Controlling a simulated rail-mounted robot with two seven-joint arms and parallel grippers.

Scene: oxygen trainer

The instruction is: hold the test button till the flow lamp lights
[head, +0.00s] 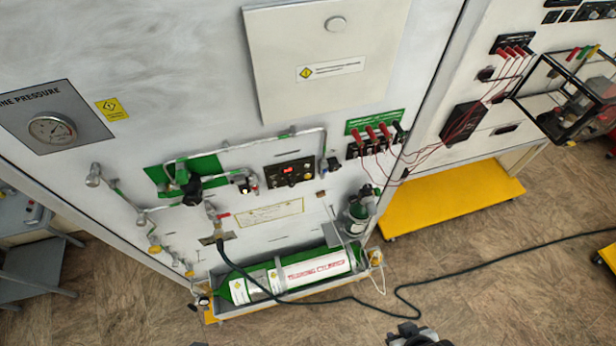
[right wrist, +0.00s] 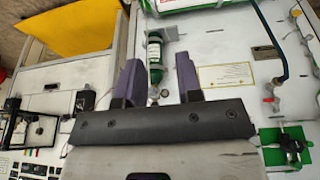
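A small black control box (head: 290,173) is on the white trainer panel (head: 225,110) in the head view. It has a red lit spot and small knobs or buttons; I cannot tell which is the test button or the flow lamp. My right gripper (head: 414,333) shows only partly at the bottom edge of the head view, well apart from the box. In the right wrist view its two purple fingers (right wrist: 158,78) are spread with nothing gripped between them; the panel lies beyond. The control box is not clearly seen there. My left gripper is in neither view.
A green oxygen cylinder (head: 295,275) lies in a tray at the panel's foot. Pipes and valves (head: 190,190) stick out left of the box, and red leads (head: 378,137) to its right. A dark hose (head: 450,273) crosses the floor. A yellow platform (head: 450,197) stands at right.

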